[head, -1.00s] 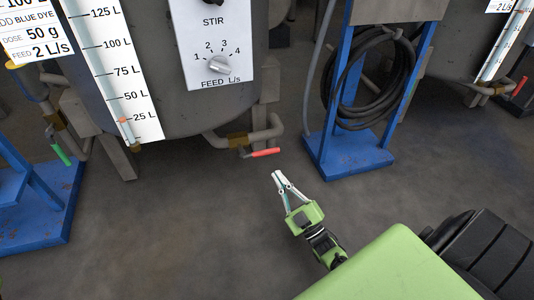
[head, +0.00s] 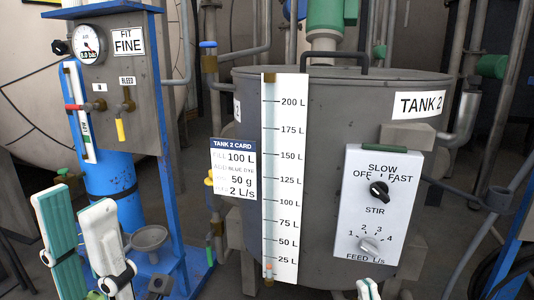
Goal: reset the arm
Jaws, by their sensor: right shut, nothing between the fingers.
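My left gripper (head: 74,204) is at the lower left, close to the camera. Its two pale fingers with green edges point up and stand apart, with nothing between them. It shows in front of the blue stand. My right gripper (head: 368,289) shows only as white fingertips at the bottom edge, below the FEED knob in the picture. Its fingertips are together and hold nothing visible. The rest of the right arm is out of view.
The grey Tank 2 (head: 340,90) fills the middle, with a level scale (head: 284,180), a card (head: 234,170) and a knob panel (head: 378,205). A blue stand (head: 167,150) with a gauge (head: 89,44) and a blue cylinder (head: 112,190) is at left.

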